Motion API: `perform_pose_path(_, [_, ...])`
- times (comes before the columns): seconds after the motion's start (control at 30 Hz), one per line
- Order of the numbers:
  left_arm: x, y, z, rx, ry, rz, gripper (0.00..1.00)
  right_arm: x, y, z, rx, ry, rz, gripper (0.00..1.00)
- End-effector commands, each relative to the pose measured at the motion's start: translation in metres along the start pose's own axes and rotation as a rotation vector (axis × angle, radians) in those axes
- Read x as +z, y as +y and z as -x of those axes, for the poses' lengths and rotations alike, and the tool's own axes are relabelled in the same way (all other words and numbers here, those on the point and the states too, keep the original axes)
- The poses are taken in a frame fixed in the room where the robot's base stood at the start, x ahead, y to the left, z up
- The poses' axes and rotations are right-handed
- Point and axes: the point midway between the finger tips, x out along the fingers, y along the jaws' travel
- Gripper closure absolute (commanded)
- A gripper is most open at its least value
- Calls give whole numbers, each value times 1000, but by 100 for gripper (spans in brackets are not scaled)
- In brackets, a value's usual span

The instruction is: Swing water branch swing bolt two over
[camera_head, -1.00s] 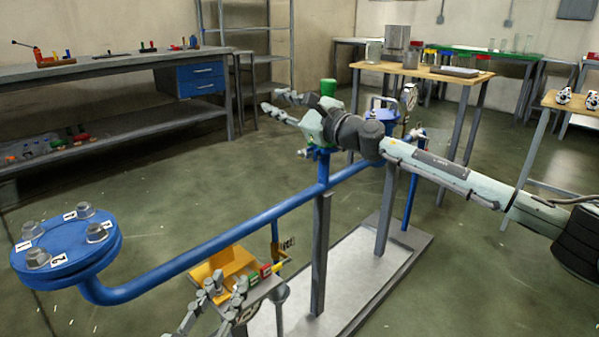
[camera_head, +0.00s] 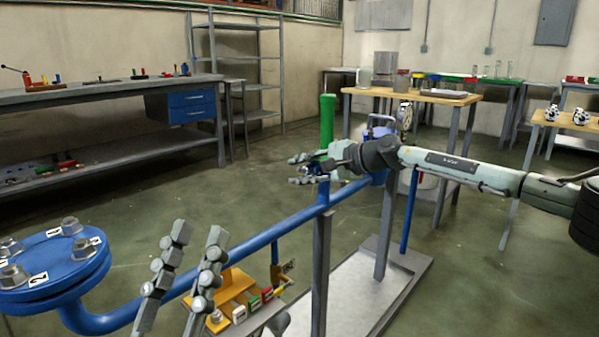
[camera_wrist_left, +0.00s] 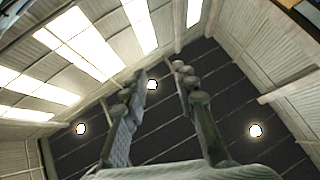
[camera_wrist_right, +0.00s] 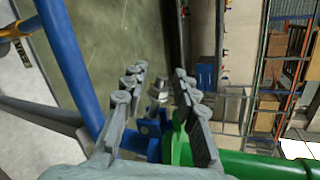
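In the right wrist view, a grey bolt with a nut (camera_wrist_right: 157,92) stands out from a blue bracket (camera_wrist_right: 135,138) beside the green pipe (camera_wrist_right: 255,166). It shows between the fingers of my right gripper (camera_wrist_right: 160,72), which are spread apart; I see no grip on it. In the head view, my right gripper (camera_head: 300,170) is at the blue pipe (camera_head: 255,240), beside the upright green pipe (camera_head: 327,118); the bolt cannot be made out there. My left gripper (camera_head: 199,230) is open and empty, fingers pointing up, also in the left wrist view (camera_wrist_left: 160,72).
A blue flange (camera_head: 57,260) with numbered bolts is at the left. An orange holder (camera_head: 236,280) with small coloured blocks is below the blue pipe, close to my left gripper. A grey post (camera_head: 320,265) stands on a pale base plate. Benches line the back.

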Motion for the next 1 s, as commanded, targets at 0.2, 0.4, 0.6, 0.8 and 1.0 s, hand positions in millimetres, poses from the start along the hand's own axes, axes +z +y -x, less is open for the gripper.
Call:
perform_pose_path(0.2, [-1,0,0,0,3,-1,72,0,0,-2,0,0,-1,71])
perform_pose_path(0.4, [0,0,0,0,3,-1,72,0,0,-2,-1,-1,-2,89])
perform_pose_path(0.6, [0,0,0,0,3,-1,72,0,0,-2,-1,-1,-2,100])
perform_pose_path(0.8, [-8,-2,4,-4,79,-4,72,-2,-2,-2,-2,-33,-82,100])
perform_pose_path(1.0, [-32,-5,10,-4,239,-13,72,-4,-14,3,1,-110,-269,100])
